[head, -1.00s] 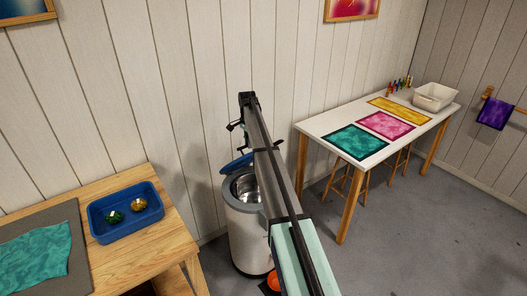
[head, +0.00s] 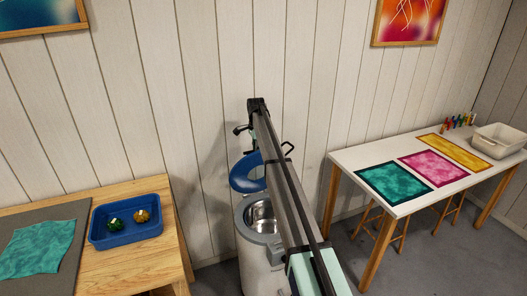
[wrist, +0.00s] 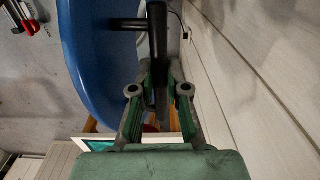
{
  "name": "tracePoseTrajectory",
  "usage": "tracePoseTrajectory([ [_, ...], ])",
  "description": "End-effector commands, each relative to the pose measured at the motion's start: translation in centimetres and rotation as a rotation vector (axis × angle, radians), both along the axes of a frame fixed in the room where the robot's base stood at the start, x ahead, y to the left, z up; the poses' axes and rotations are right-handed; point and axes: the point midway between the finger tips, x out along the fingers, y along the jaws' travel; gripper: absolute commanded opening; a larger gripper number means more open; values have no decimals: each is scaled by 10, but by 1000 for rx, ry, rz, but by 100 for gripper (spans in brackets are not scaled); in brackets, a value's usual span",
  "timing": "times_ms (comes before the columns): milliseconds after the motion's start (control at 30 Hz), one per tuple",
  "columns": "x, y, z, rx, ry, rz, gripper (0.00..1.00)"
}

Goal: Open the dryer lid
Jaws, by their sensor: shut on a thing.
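The dryer (head: 258,240) is a pale drum with a grey rim and a metal tub, partly behind my arm in the head view. Its blue lid (head: 243,176) stands raised and steeply tilted above the rim at the wall side, and the tub opening (head: 261,217) shows. In the wrist view the lid (wrist: 88,60) fills the upper left, with a black T-shaped handle (wrist: 157,40) on it. My gripper (wrist: 158,92) is shut on the bar of this handle. In the head view my arm hides part of the lid.
A wooden table with a blue tray (head: 126,232) stands on the left. A white table (head: 401,205) with coloured cloths and a pale bin (head: 499,141) stands on the right. The panelled wall is close behind the dryer.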

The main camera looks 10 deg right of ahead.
Motion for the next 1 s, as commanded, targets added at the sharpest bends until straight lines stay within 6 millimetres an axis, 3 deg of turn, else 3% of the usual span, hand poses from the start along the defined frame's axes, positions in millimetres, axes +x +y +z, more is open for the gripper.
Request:
tracePoseTrajectory([
  [33,0,1,-8,-1,5,0,0],
  [367,-1,1,-8,-2,6,-1,0],
  [400,-1,1,-8,-2,6,-1,21],
  [467,-1,1,-7,-2,6,-1,40],
  [833,0,1,1,-1,2,-1,40],
  [1000,0,1,18,-2,1,-1,40],
])
